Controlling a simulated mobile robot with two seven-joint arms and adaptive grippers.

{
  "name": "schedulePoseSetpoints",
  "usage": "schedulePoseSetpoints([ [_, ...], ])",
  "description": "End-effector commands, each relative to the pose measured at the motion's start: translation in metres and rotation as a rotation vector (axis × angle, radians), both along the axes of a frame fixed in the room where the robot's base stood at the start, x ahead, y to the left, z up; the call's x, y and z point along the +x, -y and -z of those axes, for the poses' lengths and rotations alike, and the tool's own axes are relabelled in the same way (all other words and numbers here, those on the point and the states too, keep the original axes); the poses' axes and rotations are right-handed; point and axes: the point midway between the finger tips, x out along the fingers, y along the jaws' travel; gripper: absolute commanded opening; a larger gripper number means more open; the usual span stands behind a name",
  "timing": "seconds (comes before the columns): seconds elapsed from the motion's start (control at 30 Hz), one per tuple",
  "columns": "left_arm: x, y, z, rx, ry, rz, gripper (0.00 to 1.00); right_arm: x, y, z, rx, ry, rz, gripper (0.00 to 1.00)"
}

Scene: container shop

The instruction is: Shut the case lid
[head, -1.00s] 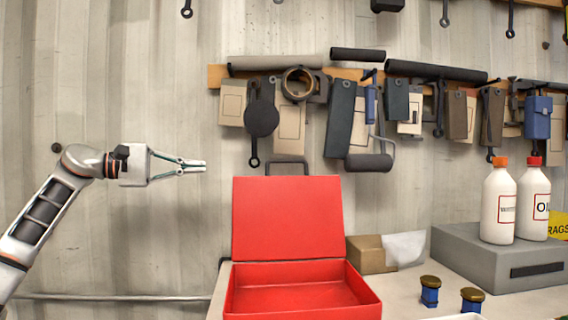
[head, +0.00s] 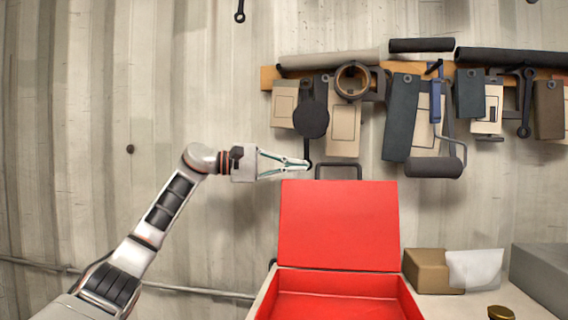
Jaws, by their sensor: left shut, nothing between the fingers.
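The red case (head: 340,283) stands on the bench at the lower middle of the head view, its bottom cut off by the picture edge. Its lid (head: 338,225) is open and stands nearly upright at the back, with a dark handle (head: 338,167) showing above it. The visible inside looks empty. My left gripper (head: 305,164) is shut and empty, just above the lid's upper left corner in the picture. I cannot tell how far it is from the lid in depth. My right gripper is not in view.
A cardboard box (head: 430,271) with a white cloth or paper (head: 474,269) stands right of the case. A grey box (head: 542,278) is at the right edge. Tools hang from a wooden rail (head: 268,78) on the wall. Space left of the case is clear.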

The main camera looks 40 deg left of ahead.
Motion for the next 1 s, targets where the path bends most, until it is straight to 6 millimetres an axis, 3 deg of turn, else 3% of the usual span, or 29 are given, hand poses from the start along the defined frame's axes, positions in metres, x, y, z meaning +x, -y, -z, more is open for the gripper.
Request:
schedulePoseSetpoints([
  [0.2, 0.031, 0.033, 0.0, -0.002, -0.001, 0.003, 0.0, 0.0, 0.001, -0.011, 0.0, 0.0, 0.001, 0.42],
  [0.5, -0.001, 0.043, -0.002, 0.001, 0.001, 0.0, 0.0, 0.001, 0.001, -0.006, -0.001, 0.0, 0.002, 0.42],
  [1.0, -0.007, 0.046, -0.004, -0.001, 0.001, -0.001, 0.0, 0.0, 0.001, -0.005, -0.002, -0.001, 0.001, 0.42],
])
